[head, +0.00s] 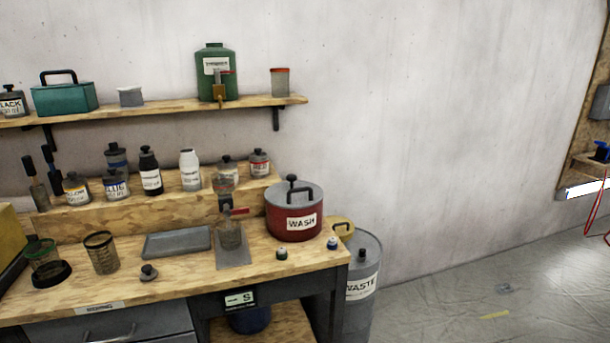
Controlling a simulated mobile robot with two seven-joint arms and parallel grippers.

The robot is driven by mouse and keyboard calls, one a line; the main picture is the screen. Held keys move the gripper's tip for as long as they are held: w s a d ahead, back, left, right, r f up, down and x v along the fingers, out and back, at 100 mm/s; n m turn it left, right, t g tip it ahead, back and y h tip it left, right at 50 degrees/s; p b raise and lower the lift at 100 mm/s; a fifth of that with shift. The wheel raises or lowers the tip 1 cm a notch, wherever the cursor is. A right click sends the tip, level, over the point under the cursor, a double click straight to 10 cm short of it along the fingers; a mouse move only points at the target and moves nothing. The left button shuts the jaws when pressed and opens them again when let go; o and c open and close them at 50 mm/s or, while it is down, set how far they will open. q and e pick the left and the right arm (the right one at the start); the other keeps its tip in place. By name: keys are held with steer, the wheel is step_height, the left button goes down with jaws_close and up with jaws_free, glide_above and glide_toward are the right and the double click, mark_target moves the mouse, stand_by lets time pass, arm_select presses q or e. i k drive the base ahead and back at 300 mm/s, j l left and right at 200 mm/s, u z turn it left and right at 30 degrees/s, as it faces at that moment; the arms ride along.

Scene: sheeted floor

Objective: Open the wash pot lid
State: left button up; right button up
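The wash pot (292,225) is a red pot with a white "WASH" label. It stands on the right end of the wooden workbench. Its grey lid (309,191) sits on top, and the pot looks closed. A black handle stands up from the lid. Neither of my grippers shows in the head view.
A small green-capped jar (282,254) and a small blue-and-white one (332,243) stand in front of the pot. A glass under a red-handled tap (229,234) stands to its left. A grey waste drum (368,270) is right of the bench. Floor at right is mostly clear.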

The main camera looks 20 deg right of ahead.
mark_target(304, 194)
steer(key=i+l+z, duration=0.1)
steer(key=i+z, duration=0.65)
steer(key=i+j+z, duration=0.25)
steer(key=i+z, duration=0.15)
